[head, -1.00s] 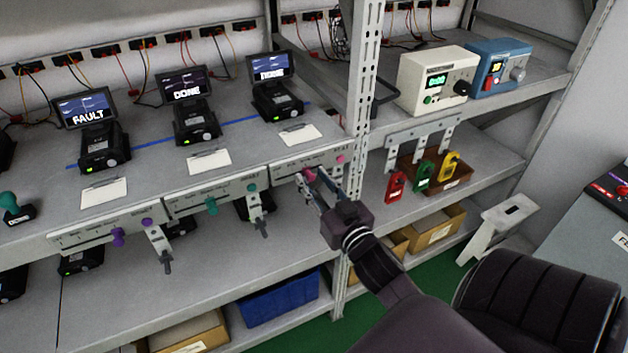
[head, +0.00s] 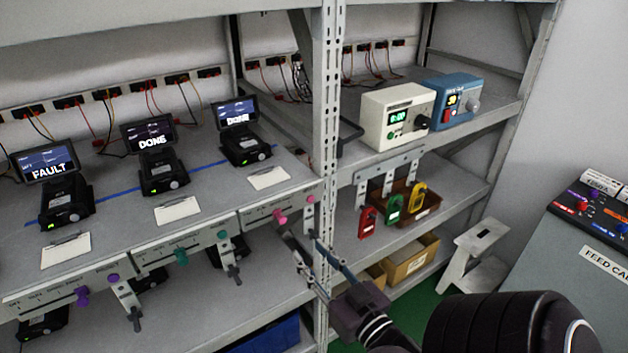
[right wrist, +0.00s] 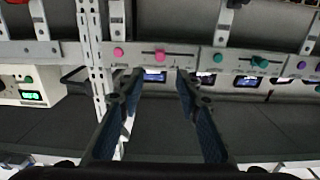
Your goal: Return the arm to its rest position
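My right gripper (head: 300,240) reaches up from the lower right in the head view. Its two fingers are spread apart with nothing between them, just below and in front of the shelf-edge panel with the pink knob (head: 280,216). In the right wrist view the open fingers (right wrist: 158,85) point toward the pink slider knob (right wrist: 160,56) and stand apart from it. My left gripper is not in view.
Devices reading FAULT (head: 68,200) and DONE (head: 163,172) stand on the upper shelf. A rack post (head: 327,120) rises close beside my right gripper. White (head: 397,115) and blue (head: 452,103) boxes stand right of it. A step stool (head: 476,250) stands on the green floor.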

